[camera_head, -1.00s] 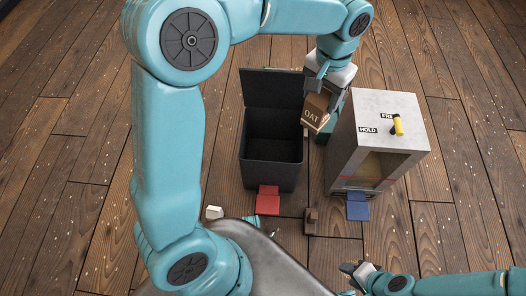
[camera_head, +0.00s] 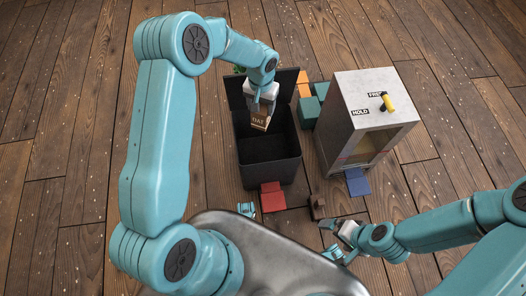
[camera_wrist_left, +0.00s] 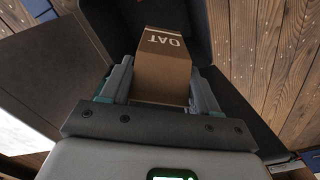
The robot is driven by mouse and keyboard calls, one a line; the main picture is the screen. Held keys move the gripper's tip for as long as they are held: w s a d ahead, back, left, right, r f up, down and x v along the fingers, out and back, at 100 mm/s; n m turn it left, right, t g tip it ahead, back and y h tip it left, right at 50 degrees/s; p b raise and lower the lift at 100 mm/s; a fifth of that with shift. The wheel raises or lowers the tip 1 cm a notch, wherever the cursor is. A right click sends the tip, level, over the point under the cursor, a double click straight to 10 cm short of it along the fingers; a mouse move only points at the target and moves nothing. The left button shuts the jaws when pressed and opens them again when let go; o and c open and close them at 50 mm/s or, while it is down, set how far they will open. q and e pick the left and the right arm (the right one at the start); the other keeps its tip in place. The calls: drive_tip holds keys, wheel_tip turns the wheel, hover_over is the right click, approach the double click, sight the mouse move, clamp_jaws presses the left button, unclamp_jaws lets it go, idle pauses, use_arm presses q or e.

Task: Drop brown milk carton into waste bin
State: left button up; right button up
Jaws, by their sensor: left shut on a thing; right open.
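The brown milk carton (camera_head: 259,122), marked OAT, is held by my left gripper (camera_head: 261,106). It hangs over the open mouth of the dark waste bin (camera_head: 271,174), near the hinged lid at the back. In the left wrist view the carton (camera_wrist_left: 163,72) sits between both fingers of my left gripper (camera_wrist_left: 162,90), with dark bin walls around it. The bin's lid stands open and its inside looks empty, though partly in shadow. My right gripper (camera_head: 331,239) is open and empty, low at the front, away from the bin.
A red pedal (camera_head: 272,197) and a blue pedal (camera_head: 357,182) lie in front. Green blocks (camera_head: 309,111) and an orange block (camera_head: 303,84) sit behind, between bin and cabinet.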

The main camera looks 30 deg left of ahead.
use_arm(q)
wheel_tip(320, 180, down, 2)
drive_tip(key=shift+a+f, duration=0.1)
drive_tip(key=shift+f+b, duration=1.7)
drive_tip(key=shift+f, duration=1.05)
drive_tip(key=shift+r, duration=0.1)
drive_tip(key=o, duration=1.4)
wheel_tip(320, 180, up, 16)
drive_tip(key=p, duration=0.4)
drive_tip(key=shift+r+p, duration=0.15)
drive_tip(key=shift+p, duration=0.15)
